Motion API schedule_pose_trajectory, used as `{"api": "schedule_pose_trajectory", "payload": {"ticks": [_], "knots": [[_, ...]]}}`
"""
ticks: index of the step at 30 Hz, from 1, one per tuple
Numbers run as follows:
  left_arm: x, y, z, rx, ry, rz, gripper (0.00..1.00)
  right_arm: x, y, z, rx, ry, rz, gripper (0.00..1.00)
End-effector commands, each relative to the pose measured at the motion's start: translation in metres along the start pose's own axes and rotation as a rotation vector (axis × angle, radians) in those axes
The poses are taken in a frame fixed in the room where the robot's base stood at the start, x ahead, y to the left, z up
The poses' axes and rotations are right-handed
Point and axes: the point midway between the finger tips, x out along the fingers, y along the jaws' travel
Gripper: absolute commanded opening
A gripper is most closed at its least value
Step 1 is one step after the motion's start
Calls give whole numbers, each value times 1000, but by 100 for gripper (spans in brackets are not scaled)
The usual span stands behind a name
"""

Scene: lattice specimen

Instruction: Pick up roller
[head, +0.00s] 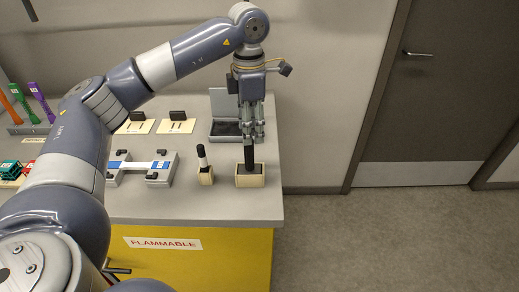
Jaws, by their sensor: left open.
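A dark upright cylinder (249,158), which looks like the roller, stands in a beige box (250,181) near the right end of the bench. My left gripper (251,137) points straight down directly over it, with open fingers at the cylinder's upper end. I cannot tell whether the fingers touch it or surround its top. Its lower end is hidden inside the box. My right gripper is not in view.
A smaller beige holder (206,177) with a black-and-white stick stands just left of the box. A grey fixture (165,167) with a white and blue specimen lies further left. An open grey case (224,104) is behind. The bench's right edge (279,195) is close.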

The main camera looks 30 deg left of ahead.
Motion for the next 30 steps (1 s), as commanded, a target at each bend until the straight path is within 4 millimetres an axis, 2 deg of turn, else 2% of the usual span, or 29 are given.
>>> {"api": "schedule_pose_trajectory", "payload": {"ticks": [3,6,8,15,17,20,24,27,30], "knots": [[10,1,-2,-3,6,1,44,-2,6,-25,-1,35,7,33],[26,1,-3,-3,7,0,44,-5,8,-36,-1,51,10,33],[36,0,-2,-2,5,-1,44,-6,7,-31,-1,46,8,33],[57,1,-2,-1,2,1,44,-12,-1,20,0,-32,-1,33],[62,1,-2,-1,3,-1,44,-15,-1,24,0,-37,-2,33],[76,2,-4,-2,5,-1,44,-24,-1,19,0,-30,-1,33],[97,3,-4,-2,3,-1,44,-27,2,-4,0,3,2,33],[105,3,-3,-2,2,0,44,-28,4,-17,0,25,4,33],[107,3,-3,-2,1,1,44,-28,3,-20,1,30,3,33]]}}
